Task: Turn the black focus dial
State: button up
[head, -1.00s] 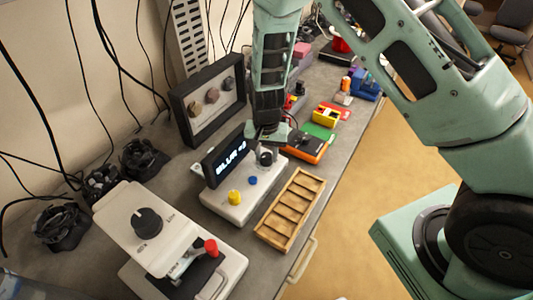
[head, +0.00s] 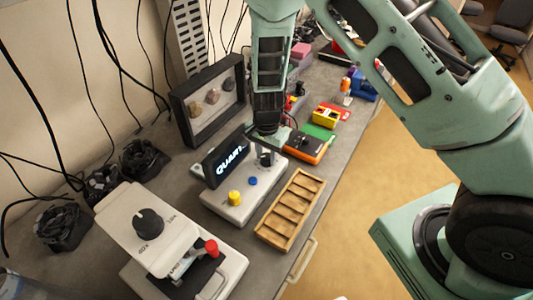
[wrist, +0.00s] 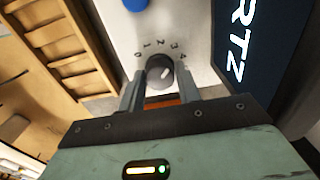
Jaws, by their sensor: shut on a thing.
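The black focus dial (wrist: 160,72) is a small dark knob on a white base, with the numbers 0 to 4 in an arc around it. A short white mark on it points to the upper right in the wrist view, roughly toward 3 or 4. My gripper (wrist: 160,90) is shut on the dial, one finger on each side. In the head view the dial (head: 266,158) shows under my gripper (head: 266,150), partly hidden. The dark screen (head: 228,158) beside it shows letters reading "QUART", cut off; the wrist view shows "RTZ" on the screen (wrist: 262,50).
A white device with a larger black dial (head: 148,222) stands in front. An orange-and-black box (head: 305,147) is close behind.

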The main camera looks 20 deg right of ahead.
aim_at(267, 156)
jog(key=o, duration=1)
jog(key=shift+c, duration=0.2)
jog(key=shift+r, duration=0.15)
notch_tip(267, 156, up, 17)
jog(key=b, duration=0.3)
jog(key=shift+r, duration=0.1)
jog(key=s+a+f+n+b, duration=0.1)
jog(key=s+a+n+b, duration=0.2)
jog(key=s+n, duration=0.6)
jog(key=s+a+n+b, duration=0.3)
jog(key=s+n, duration=0.6)
jog(key=s, duration=0.9)
jog(key=shift+a+f+n+y, duration=0.15)
jog(key=shift+f+n+y, duration=0.15)
jog(key=shift+f, duration=0.1)
jog(key=shift+w, duration=0.1)
